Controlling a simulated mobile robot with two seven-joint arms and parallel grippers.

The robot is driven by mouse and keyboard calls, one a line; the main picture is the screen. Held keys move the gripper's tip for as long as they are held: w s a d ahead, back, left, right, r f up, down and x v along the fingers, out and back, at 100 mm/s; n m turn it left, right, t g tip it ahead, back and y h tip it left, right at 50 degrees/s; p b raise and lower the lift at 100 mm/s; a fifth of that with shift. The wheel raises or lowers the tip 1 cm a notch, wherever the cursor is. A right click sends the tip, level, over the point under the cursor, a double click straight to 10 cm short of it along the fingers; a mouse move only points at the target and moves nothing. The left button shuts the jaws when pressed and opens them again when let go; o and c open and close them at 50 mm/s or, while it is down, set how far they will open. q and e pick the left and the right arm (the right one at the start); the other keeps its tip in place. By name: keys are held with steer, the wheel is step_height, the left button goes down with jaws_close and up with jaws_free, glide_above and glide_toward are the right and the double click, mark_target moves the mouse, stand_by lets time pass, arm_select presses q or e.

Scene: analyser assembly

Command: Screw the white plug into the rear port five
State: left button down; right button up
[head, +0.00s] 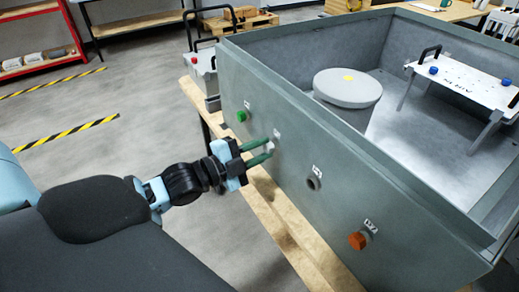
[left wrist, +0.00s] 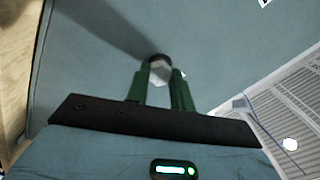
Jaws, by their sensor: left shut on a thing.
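My left gripper (head: 264,150) reaches the grey box's outer wall from the left. Its green fingers are shut on the white plug (head: 270,146), which sits at the wall just below a small white label. In the left wrist view the white plug (left wrist: 160,70) shows between the fingertips (left wrist: 161,82), against a dark round port opening (left wrist: 158,58). I cannot tell how deep the plug sits in the port. My right gripper is not in view.
The grey box (head: 400,215) stands on a wooden table (head: 290,235). Its wall also bears a green plug (head: 242,116), an empty port (head: 314,184) and an orange plug (head: 358,240). Inside are a grey cylinder (head: 347,88) and a white plate with handles (head: 462,82).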

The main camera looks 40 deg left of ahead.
arm_select(q)
steer(key=m, duration=0.5)
steer(key=shift+m, duration=0.3)
steer(key=c, duration=1.3)
jaws_free()
steer(key=shift+c, duration=0.2)
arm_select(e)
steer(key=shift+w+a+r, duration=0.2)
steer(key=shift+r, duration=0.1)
arm_select(q)
steer(key=n+p, duration=0.1)
steer(key=n, duration=0.3)
steer(key=n+p, duration=0.2)
steer(key=n, duration=0.2)
steer(key=n+p, duration=0.2)
steer(key=n, duration=0.2)
steer(key=shift+r, duration=0.25)
steer(key=n+p, duration=0.1)
steer(key=n, duration=0.2)
steer(key=shift+f, duration=0.1)
steer(key=n, duration=0.9)
steer(key=shift+f, duration=0.2)
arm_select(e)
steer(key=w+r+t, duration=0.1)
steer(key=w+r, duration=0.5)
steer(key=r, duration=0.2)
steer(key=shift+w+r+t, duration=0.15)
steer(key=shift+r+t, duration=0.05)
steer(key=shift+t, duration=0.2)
